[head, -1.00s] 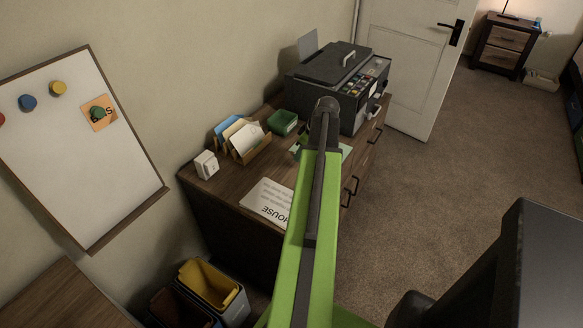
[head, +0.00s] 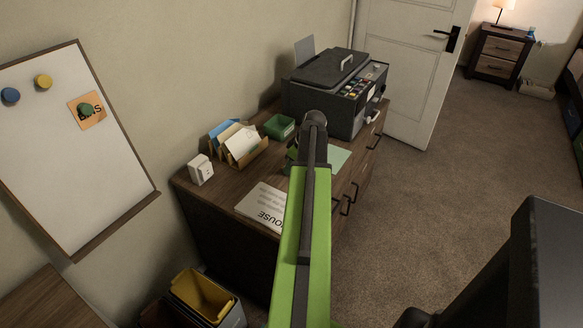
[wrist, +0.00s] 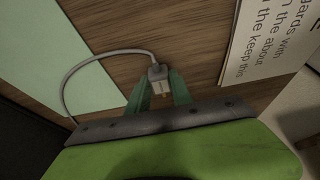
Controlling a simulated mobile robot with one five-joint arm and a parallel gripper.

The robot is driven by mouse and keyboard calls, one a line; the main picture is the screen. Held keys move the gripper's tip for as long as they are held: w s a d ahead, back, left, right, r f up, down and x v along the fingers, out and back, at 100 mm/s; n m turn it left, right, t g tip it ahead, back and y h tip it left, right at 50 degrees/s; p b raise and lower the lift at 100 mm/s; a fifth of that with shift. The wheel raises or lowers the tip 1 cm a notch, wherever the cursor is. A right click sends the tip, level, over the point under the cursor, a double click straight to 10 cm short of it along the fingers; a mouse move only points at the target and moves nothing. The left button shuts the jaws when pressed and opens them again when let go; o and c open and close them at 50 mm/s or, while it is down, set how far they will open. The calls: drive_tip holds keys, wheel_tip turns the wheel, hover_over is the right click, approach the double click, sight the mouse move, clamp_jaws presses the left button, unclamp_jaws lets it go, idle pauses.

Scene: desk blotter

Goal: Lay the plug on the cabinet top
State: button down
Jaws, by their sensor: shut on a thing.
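The cabinet top (head: 219,199) is dark wood. In the wrist view its wood grain (wrist: 125,25) lies behind the plug, between a pale green sheet and a printed paper. I cannot tell whether the plug touches the wood. In the head view my arm hides the plug and most of my gripper.
A printed paper (head: 262,207) lies at the near side of the cabinet top, and a pale green sheet (head: 338,158) lies right of my arm. A white socket cube (head: 200,170), a letter holder (head: 243,147), a green box (head: 280,126) and a printer (head: 330,90) stand around.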

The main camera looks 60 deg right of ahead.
drive_tip(key=c, duration=1.1)
unclamp_jaws()
drive_tip(key=shift+f, duration=0.1)
drive_tip(key=shift+c, duration=0.2)
drive_tip(key=shift+s+r+p, duration=0.1)
drive_tip(key=shift+r+p, duration=0.5)
drive_tip(key=shift+p, duration=0.05)
drive_tip(key=p+v, duration=1)
drive_tip(key=v, duration=0.1)
drive_tip(key=shift+s, duration=0.2)
